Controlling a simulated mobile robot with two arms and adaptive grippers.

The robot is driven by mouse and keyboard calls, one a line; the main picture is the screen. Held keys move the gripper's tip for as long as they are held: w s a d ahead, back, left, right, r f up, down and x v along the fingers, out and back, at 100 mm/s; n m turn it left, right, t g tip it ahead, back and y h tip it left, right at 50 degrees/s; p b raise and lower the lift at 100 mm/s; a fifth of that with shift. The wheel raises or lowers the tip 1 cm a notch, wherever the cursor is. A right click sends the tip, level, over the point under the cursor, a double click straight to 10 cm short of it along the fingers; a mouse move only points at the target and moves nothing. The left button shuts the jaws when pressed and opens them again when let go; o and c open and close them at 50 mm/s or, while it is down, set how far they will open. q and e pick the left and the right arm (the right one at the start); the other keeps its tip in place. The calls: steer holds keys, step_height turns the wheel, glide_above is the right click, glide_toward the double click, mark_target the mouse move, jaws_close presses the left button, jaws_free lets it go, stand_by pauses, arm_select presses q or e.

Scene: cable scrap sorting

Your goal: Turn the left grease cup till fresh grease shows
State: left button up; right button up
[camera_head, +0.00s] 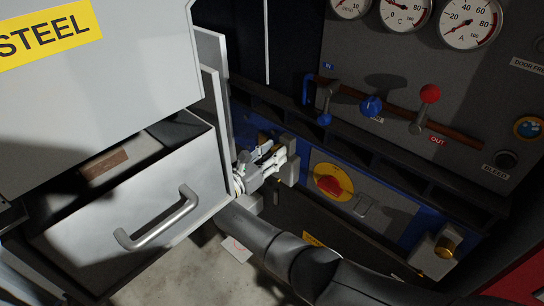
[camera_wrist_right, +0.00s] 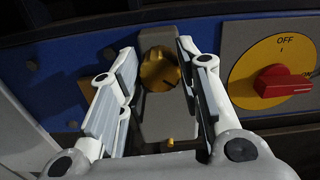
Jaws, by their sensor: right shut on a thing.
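The left grease cup (camera_wrist_right: 160,72) is a knurled brass cap on a grey block (camera_wrist_right: 165,118) on the blue panel, seen in the right wrist view. My right gripper (camera_wrist_right: 157,62) has its white fingers on both sides of the cap and is shut on it. In the head view the right gripper (camera_head: 272,162) reaches the left block (camera_head: 291,173) and hides the cap. A small yellow nub (camera_wrist_right: 170,142) shows low on the block; I cannot tell whether it is grease. My left gripper is not in view.
A red rotary switch on a yellow disc (camera_head: 331,186) is just right of the gripper. A second brass grease cup (camera_head: 446,246) sits farther right. A grey cabinet with a drawer (camera_head: 140,205) stands close on the left. Levers and gauges (camera_head: 471,22) are above.

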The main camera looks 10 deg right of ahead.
steer(key=shift+d+m+b, duration=0.1)
steer(key=shift+m+b, duration=3.5)
steer(key=shift+m, duration=1.3)
steer(key=o, duration=0.7)
steer(key=shift+c, duration=0.2)
steer(key=o, duration=0.3)
steer(key=shift+w+d+f, duration=0.1)
steer(key=shift+w+d, duration=0.05)
steer(key=shift+o, duration=0.2)
